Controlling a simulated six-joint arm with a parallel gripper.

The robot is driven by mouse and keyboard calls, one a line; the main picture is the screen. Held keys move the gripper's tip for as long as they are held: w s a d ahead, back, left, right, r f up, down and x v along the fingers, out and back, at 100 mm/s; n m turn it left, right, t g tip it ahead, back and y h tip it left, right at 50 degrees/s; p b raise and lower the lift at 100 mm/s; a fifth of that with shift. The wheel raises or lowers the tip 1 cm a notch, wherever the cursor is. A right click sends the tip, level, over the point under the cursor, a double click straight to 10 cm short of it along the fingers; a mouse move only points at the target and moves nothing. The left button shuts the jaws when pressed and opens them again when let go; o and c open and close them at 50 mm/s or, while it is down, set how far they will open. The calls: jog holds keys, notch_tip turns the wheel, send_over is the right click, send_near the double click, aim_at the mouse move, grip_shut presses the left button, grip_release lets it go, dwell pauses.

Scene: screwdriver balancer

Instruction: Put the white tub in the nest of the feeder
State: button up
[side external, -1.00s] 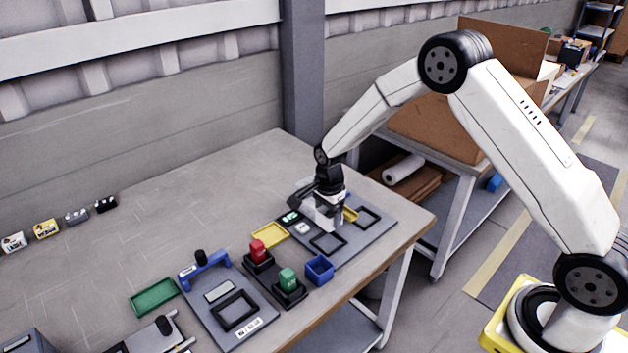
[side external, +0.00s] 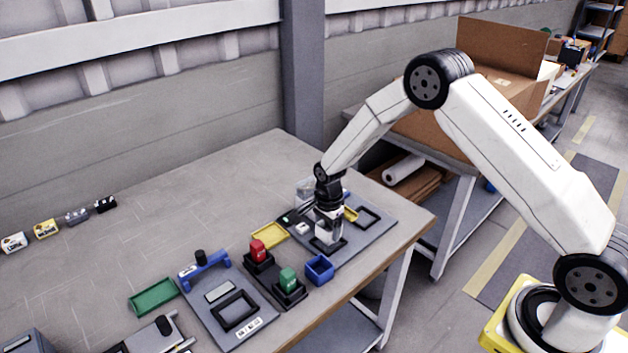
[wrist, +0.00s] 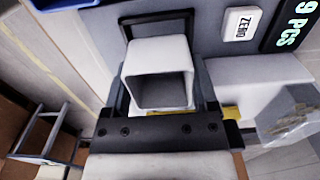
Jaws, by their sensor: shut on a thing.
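The white tub (wrist: 160,55) is between the two dark fingers of my gripper (wrist: 163,92), which is shut on it. Its square opening faces the wrist camera. In the side view the tub (side external: 325,235) is upright at a black square frame (side external: 341,247) on the grey plate (side external: 350,235). In the wrist view the frame (wrist: 160,19) shows past the tub's far side, and the tub covers its near part. I cannot tell whether the tub touches the plate. My gripper (side external: 328,219) hides part of the tub.
A clear container (side external: 304,191) stands behind my gripper.

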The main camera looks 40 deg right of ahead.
jog(key=shift+f, duration=0.95)
jog(key=o, duration=1.1)
jog(key=shift+r, duration=3.85)
jog(key=shift+r, duration=2.5)
